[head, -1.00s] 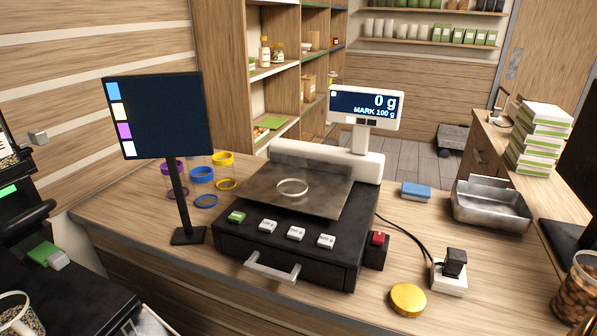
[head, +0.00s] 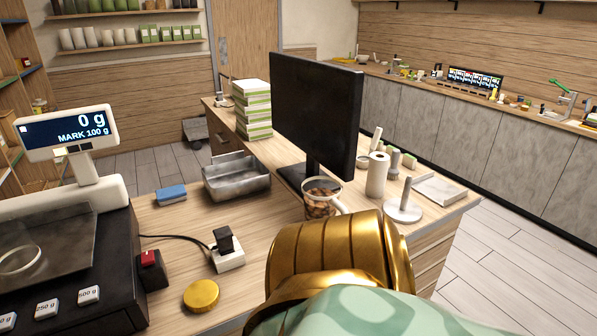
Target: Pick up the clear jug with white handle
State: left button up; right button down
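A clear jug (head: 319,203) with brown, nut-like contents stands on the wooden counter, in front of the base of the black monitor. Its white handle (head: 341,206) is on its right side. The jug's lower part is partly hidden behind a large gold ribbed shape close to the camera. Neither my left nor my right gripper shows in the head view.
The black monitor (head: 315,112) stands just behind the jug. A metal tray (head: 237,187), a blue block (head: 171,195), a gold disc (head: 201,295) and a black plug on a white socket (head: 229,262) lie to its left. A white roll (head: 377,175) stands to its right.

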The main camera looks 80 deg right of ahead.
aim_at(321, 195)
jog(key=k+j+z, duration=0.15)
jog(key=z, duration=2.55)
